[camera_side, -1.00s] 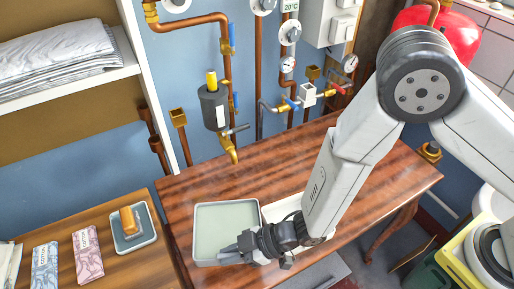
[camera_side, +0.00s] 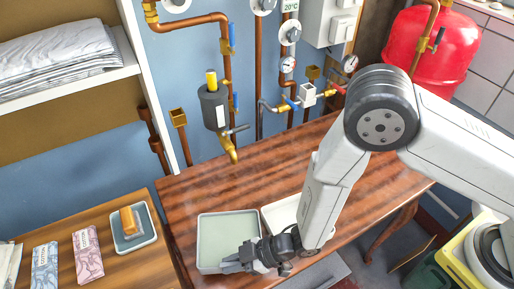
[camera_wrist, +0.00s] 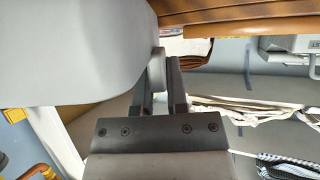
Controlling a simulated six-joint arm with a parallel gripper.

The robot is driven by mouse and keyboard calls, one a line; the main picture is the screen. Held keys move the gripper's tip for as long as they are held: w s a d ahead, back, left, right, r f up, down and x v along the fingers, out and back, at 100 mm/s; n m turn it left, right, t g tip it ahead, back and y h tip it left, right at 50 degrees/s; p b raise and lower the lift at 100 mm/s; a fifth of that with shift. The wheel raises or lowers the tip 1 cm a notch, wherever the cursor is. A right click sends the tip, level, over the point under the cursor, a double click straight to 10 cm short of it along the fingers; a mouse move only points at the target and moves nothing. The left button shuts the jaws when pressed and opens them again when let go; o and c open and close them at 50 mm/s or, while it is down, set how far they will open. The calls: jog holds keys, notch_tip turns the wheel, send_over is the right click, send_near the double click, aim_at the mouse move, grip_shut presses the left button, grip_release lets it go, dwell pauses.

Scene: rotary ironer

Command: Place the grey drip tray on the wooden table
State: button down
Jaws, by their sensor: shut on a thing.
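The grey drip tray (camera_side: 222,228) is a shallow square tray with a pale greenish inside, seen in the side view over the left front of the wooden table (camera_side: 190,190). My gripper (camera_side: 232,264) is shut on its front right edge. The fingers cover that corner. I cannot tell whether the tray's underside touches the table or hangs just above it. In the wrist view my gripper's dark fingers (camera_wrist: 162,95) meet a rounded edge of a large plain grey surface (camera_wrist: 70,50), which looks like the tray.
A white tray (camera_side: 277,213) lies right of the grey one, partly behind my arm. On the lower left wooden surface (camera_side: 110,264) are a small dish (camera_side: 148,237) with an orange-brown block and patterned packets (camera_side: 88,252). Pipes and a brass tap (camera_side: 232,155) are behind. The table's back left is clear.

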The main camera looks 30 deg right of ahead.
jog(key=shift+f, duration=1.35)
jog(key=shift+f, duration=0.15)
jog(key=c, duration=0.6)
grip_release()
jog(key=shift+c, duration=0.2)
jog(key=v, duration=1.2)
jog(key=shift+d, duration=0.1)
jog(key=shift+w, duration=0.1)
